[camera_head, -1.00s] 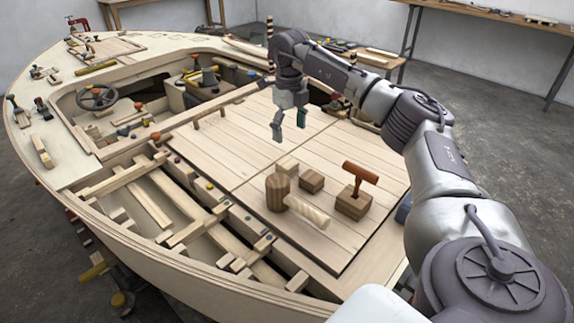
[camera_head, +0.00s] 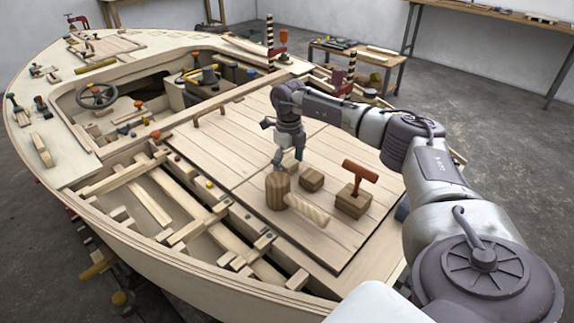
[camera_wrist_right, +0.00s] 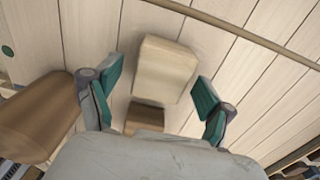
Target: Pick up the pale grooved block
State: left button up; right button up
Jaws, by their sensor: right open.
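The pale block (camera_wrist_right: 165,68) lies on the plank deck in the right wrist view, between and just beyond the open fingers. Its face looks plain and slightly blurred; I cannot make out a groove. My right gripper (camera_head: 287,164) is open and points down at the deck, low over the block. In the right wrist view its green-padded fingers (camera_wrist_right: 152,95) stand to either side of the block, with gaps. In the head view the gripper hides most or all of the block. My left gripper is not in view.
A wooden mallet (camera_head: 277,191) stands close in front of the gripper, its pale handle to the right. A small brown block (camera_head: 311,180) and a block with a T-handle (camera_head: 352,203) are to the right.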

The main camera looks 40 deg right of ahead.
aim_at(289, 161)
jog(key=c, duration=1.2)
jog(key=shift+r, duration=0.15)
jog(key=shift+c, duration=0.2)
notch_tip(289, 161, up, 10)
jog(key=shift+f, duration=0.1)
